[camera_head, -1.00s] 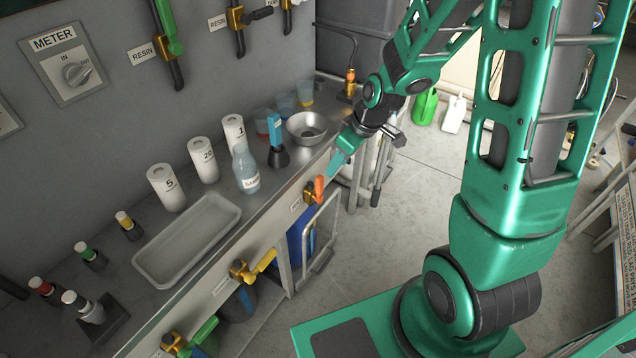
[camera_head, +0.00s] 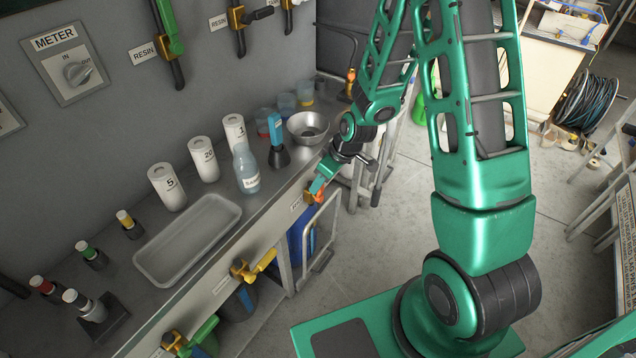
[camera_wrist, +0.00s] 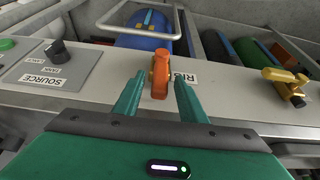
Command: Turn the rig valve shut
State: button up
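The rig valve has an orange lever handle on a brass body. It sits on the front face of the bench, beside a label reading "RIG" that is partly hidden. In the wrist view the orange handle (camera_wrist: 161,74) stands upright in the picture, between my two green fingers. My gripper (camera_wrist: 158,80) is open, with one finger on each side of the handle and a visible gap to each. In the head view my gripper (camera_head: 317,186) is at the valve and covers part of it; a bit of the orange handle (camera_head: 319,197) shows.
A yellow-handled valve (camera_head: 262,262) is farther along the bench front. A "SOURCE" plate with a black knob (camera_wrist: 57,51) is left of the rig valve in the wrist view. A metal rail frame (camera_head: 318,245) stands below. A bowl (camera_head: 307,127) and bottle (camera_head: 246,170) stand on the bench.

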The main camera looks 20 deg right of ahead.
jog(key=shift+w+a+f, duration=0.15)
jog(key=shift+w+f, duration=0.05)
jog(key=shift+f, duration=0.35)
jog(key=shift+c, duration=0.7)
grip_shut()
jog(key=shift+a, duration=0.25)
jog(key=shift+d, duration=0.15)
